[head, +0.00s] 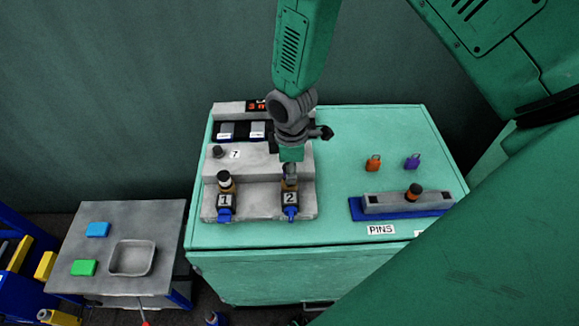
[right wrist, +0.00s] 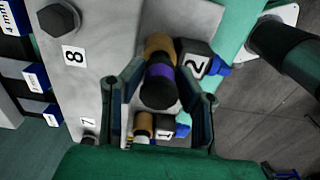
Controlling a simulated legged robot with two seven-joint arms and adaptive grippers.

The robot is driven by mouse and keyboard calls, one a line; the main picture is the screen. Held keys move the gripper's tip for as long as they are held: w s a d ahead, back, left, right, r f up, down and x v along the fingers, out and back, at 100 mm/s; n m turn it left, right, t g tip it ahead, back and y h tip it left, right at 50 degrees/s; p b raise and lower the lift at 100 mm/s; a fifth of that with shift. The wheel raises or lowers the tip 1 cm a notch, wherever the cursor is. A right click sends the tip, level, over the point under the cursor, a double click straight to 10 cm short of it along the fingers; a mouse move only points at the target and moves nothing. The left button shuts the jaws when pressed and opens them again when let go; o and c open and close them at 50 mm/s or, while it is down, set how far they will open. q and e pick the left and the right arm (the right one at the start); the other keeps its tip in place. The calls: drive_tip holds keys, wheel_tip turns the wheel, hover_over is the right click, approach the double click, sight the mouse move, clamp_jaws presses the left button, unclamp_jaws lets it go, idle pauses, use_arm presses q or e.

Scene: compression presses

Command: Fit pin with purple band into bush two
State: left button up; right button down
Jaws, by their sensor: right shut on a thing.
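The pin with the purple band (right wrist: 161,82) is between the fingers of my right gripper (right wrist: 163,100), its black end towards the camera. In the head view my right gripper (head: 290,168) points down over bush two (head: 289,186), above the label 2. In the right wrist view bronze bush two (right wrist: 158,46) lies directly behind the purple band. The pin is roughly in line with it; I cannot tell how far it is inside. Bush one (head: 227,187) stands to the left with a black-topped, white-banded pin (head: 224,176) in it. My left gripper is not in view.
A blue-based pin rack (head: 375,203) holds an orange-banded pin (head: 414,191). A side table (head: 75,250) at left carries a tray (head: 132,258) and blue and green blocks. The green bench top between press and rack is clear.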

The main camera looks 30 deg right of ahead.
drive_tip(key=shift+f+b, duration=0.55)
drive_tip(key=shift+f, duration=0.5)
drive_tip(key=c, duration=1.1)
unclamp_jaws()
drive_tip(key=shift+r, duration=0.2)
wheel_tip(320, 180, up, 12)
drive_tip(key=shift+f, duration=0.25)
